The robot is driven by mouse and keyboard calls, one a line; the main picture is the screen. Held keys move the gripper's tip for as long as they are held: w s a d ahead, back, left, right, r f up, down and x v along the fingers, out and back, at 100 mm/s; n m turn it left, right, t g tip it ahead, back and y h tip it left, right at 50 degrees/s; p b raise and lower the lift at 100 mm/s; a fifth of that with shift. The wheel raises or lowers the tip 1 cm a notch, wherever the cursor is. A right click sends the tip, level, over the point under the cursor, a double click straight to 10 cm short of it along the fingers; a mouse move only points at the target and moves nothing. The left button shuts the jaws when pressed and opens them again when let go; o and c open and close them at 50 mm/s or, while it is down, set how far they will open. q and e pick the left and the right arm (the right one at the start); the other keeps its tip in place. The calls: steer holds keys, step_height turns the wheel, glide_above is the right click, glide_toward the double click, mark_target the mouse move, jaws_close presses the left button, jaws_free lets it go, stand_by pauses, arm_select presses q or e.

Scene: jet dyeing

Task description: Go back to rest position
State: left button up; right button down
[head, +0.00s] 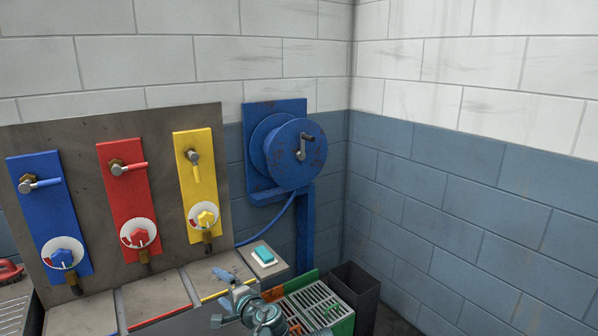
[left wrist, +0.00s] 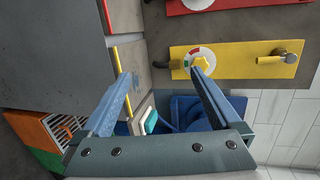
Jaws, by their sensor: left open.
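My left gripper (head: 224,275) is low in the middle of the head view, over the worktop in front of the yellow panel. In the left wrist view its two blue fingers (left wrist: 160,75) are spread apart with nothing between them. The yellow panel (head: 187,168) has a knob with a yellow star-shaped dial and a lever turned downward. It also shows in the left wrist view (left wrist: 232,66), ahead of the right finger. My right gripper is not in view.
A blue panel (head: 39,205) and red panel (head: 128,195) have levers pointing right. A blue hose reel (head: 290,150) hangs on the wall. A teal-topped block (head: 264,255) lies on the worktop's right end. A green-and-orange crate (head: 340,327) and dark bin (head: 357,290) stand right.

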arm_select(q)
steer(key=s+a+f+n+g+h, duration=0.1)
steer(key=s+a+f+n+g, duration=0.25)
steer(key=f, duration=0.25)
steer(key=s+d+f+n+g+h, duration=0.3)
steer(key=s+f+h, duration=0.2)
steer(key=s, duration=0.1)
steer(key=s+d+f+n+g+h, duration=0.3)
steer(key=s+f+n+g+h, duration=0.1)
steer(key=s+f, duration=0.25)
steer(key=s+d+r+m+y+p, duration=0.1)
steer(key=s+d+r+m+p, duration=0.3)
steer(key=d+r+p, duration=0.7)
steer(key=shift+s+d+r+g+p, duration=0.3)
steer(key=shift+s+r+g+p, duration=0.15)
steer(key=shift+s+r, duration=0.5)
steer(key=shift+s+f, duration=0.1)
steer(key=shift+f, duration=0.05)
